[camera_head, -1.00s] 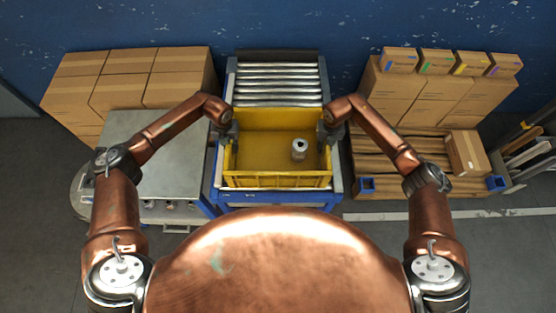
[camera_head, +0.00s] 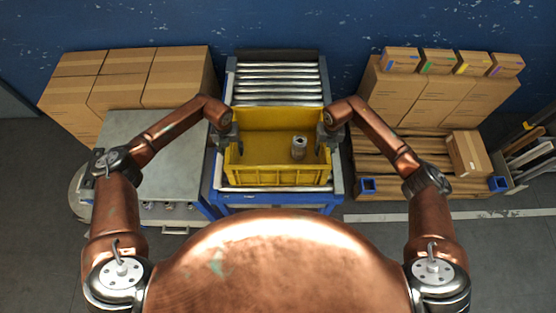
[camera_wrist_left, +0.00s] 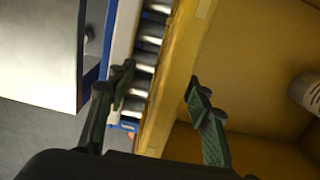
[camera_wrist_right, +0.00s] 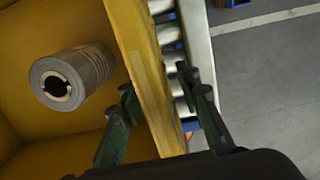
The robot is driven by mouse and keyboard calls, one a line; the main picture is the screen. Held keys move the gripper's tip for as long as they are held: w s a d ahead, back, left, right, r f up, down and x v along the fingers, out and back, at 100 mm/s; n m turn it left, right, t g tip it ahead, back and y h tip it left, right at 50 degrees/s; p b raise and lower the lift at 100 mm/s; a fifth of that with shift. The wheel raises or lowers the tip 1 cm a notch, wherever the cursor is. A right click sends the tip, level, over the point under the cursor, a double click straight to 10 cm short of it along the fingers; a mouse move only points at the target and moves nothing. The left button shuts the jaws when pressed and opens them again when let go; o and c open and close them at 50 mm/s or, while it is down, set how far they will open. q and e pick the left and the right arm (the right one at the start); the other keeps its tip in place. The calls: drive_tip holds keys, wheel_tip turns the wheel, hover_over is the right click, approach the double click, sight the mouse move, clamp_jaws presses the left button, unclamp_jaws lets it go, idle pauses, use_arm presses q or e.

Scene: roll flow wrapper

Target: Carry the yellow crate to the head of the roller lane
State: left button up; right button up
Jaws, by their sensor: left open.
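The can also shows in the right wrist view (camera_wrist_right: 72,78). My left gripper (camera_head: 230,150) is open, its fingers (camera_wrist_left: 160,82) on either side of the crate's left wall (camera_wrist_left: 172,95). My right gripper (camera_head: 326,146) is open at the right wall (camera_wrist_right: 148,80), with one finger inside and one outside (camera_wrist_right: 158,88). Gaps show between fingers and walls.
Bare rollers lie behind the crate. A grey metal table (camera_head: 155,160) stands close on the left, with stacked cartons (camera_head: 130,85) behind it. On the right are a wooden pallet (camera_head: 385,170) and more cartons (camera_head: 430,100). A blue wall (camera_head: 300,25) closes the back.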

use_arm(q)
drive_tip(key=o, duration=0.3)
wheel_tip(320, 180, up, 12)
drive_tip(key=shift+f, duration=0.1)
idle(0.5)
use_arm(e)
drive_tip(key=shift+o, duration=0.3)
drive_tip(key=o, duration=0.7)
drive_tip(key=shift+o, duration=0.2)
wheel_tip(320, 180, up, 12)
